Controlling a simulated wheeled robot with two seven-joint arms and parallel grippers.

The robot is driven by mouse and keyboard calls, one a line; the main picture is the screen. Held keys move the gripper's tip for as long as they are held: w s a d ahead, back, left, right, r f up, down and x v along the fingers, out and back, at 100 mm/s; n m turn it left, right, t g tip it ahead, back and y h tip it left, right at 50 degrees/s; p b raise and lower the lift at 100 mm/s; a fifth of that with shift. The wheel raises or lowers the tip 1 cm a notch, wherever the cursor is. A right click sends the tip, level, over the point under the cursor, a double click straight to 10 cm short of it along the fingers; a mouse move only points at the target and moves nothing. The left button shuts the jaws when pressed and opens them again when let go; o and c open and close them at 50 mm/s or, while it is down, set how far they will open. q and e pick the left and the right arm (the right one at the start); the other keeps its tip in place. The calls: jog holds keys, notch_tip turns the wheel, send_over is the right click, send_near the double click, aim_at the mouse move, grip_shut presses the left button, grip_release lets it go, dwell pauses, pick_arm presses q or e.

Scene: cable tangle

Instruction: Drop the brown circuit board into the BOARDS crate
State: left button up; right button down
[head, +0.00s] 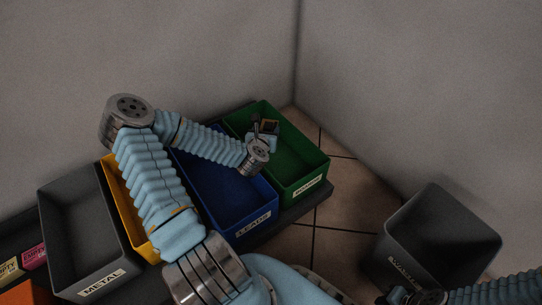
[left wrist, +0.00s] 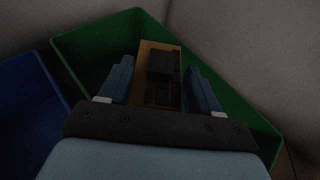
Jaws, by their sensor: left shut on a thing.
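The brown circuit board (head: 270,125) is a small brown plate with a dark block on it. In the left wrist view the board (left wrist: 146,62) sits between the two blue fingers of my left gripper (left wrist: 161,88). My left gripper (head: 264,132) is shut on it and holds it over the green crate (head: 312,166), toward the crate's back left part. The green crate has a white front label, too small to read surely. The green walls (left wrist: 90,42) surround the board in the left wrist view.
Left of the green crate stand a blue LEADS crate (head: 256,213), a yellow crate (head: 112,178) and a grey METAL crate (head: 60,232). A dark waste bin (head: 452,232) stands on the tiled floor at right. Walls meet in a corner behind the crates.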

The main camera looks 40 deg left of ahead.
pick_arm(q)
notch_tip(320, 180, down, 4)
jog(key=shift+r+b, duration=0.1)
jog(key=shift+b, duration=1.1)
jog(key=o, duration=1.1)
jog(key=shift+o, duration=0.2)
jog(key=shift+s+r, duration=0.1)
